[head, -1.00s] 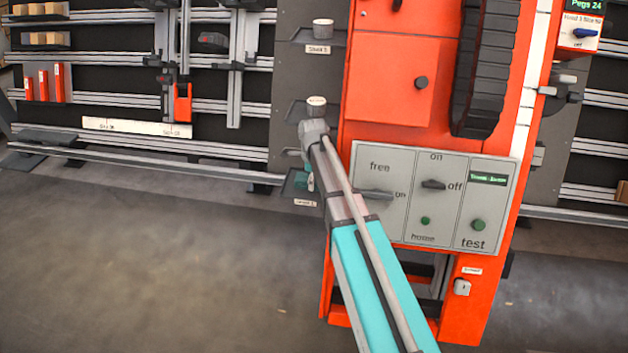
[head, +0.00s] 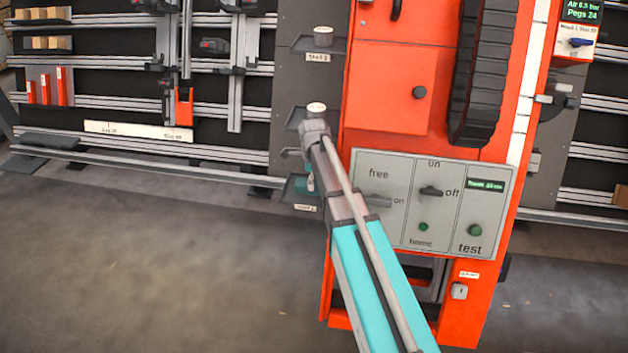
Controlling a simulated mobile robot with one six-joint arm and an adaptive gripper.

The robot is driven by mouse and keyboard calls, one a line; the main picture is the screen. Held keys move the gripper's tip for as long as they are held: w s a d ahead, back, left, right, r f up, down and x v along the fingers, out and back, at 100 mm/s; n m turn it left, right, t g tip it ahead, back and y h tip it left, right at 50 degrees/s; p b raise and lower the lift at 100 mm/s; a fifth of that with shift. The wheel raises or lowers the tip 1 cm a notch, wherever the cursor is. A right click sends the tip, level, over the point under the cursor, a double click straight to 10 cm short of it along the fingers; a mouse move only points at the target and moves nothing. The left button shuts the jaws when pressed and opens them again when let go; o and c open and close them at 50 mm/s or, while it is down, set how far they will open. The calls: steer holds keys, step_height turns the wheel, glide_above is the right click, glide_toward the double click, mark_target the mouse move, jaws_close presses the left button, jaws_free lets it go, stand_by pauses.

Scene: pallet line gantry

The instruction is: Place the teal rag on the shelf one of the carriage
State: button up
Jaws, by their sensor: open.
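A small teal patch that looks like the teal rag (head: 301,185) lies on the lowest grey shelf (head: 300,200), left of my arm. My arm covers the right part of that shelf, so I cannot tell the rag's full shape or what holds it. The shelf's small label is hard to read. The shelves are on a dark grey upright panel beside the orange carriage (head: 392,85). My arm reaches up from the bottom, and its wrist is in front of the panel's right edge. My gripper is hidden behind my arm; no fingers show.
A middle shelf with a white-topped round piece (head: 316,108) and an upper shelf with another (head: 323,36) are above. A grey switch panel (head: 432,205) is on the carriage, close right of my arm. Silver rails (head: 110,63) run left. The floor is clear at lower left.

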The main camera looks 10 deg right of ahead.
step_height(320, 180, up, 10)
steer(key=p, duration=0.9)
stand_by(0.7)
steer(key=s+r+n+p, duration=0.7)
steer(key=r+p, duration=0.5)
steer(key=s+r+n+p, duration=0.7)
steer(key=r+n+p, duration=0.1)
steer(key=r+p, duration=0.5)
steer(key=s+r+n+p, duration=0.7)
steer(key=s+r+p, duration=0.1)
steer(key=r+p, duration=0.4)
steer(key=shift+r+p, duration=0.35)
steer(key=shift+p, duration=0.2)
